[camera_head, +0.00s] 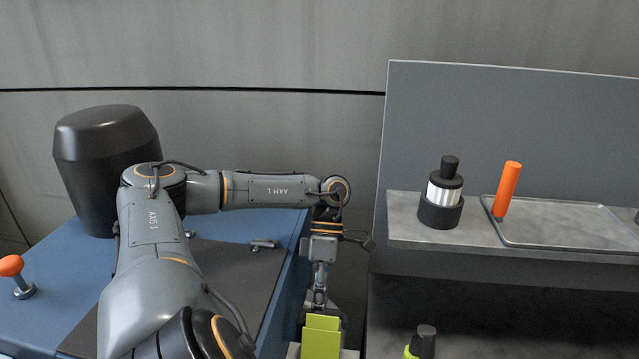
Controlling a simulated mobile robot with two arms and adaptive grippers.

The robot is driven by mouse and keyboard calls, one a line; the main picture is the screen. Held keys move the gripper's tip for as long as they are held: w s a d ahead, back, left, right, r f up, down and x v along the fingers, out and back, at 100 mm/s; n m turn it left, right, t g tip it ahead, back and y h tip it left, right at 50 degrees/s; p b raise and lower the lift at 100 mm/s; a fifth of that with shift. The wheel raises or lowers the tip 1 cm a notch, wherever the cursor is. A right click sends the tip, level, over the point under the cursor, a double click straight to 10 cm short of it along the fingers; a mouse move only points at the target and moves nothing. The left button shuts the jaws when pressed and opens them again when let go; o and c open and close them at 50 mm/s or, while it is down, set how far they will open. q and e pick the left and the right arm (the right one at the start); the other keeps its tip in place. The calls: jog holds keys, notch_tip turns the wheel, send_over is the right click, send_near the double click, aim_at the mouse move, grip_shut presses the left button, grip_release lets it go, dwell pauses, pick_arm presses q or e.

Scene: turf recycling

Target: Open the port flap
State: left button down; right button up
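My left arm reaches across from the left, and its gripper (320,300) points down in the gap between a blue unit and a grey shelf unit. A yellow-green piece (322,338) is right below the gripper, at the bottom edge. I cannot tell whether the fingers hold it, touch it or only hang above it. The fingertips are not clear to see. No part can be surely made out as the port flap. A dark panel (222,275) with a small metal fitting (263,245) lies on the blue unit, partly hidden by my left arm. My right gripper is not in view.
The blue unit (60,262) carries a black rounded container (105,150) and an orange-knobbed lever (12,268). A black-capped green item (421,343) is below.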

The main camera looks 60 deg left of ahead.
pick_arm(q)
jog(key=shift+s+f, duration=0.1)
jog(key=shift+f, duration=0.45)
jog(key=c, duration=1.5)
grip_release()
jog(key=o, duration=0.3)
jog(key=shift+a, duration=0.2)
jog(key=shift+w+a+r, duration=0.1)
jog(key=shift+w+r, duration=0.05)
jog(key=shift+w, duration=0.1)
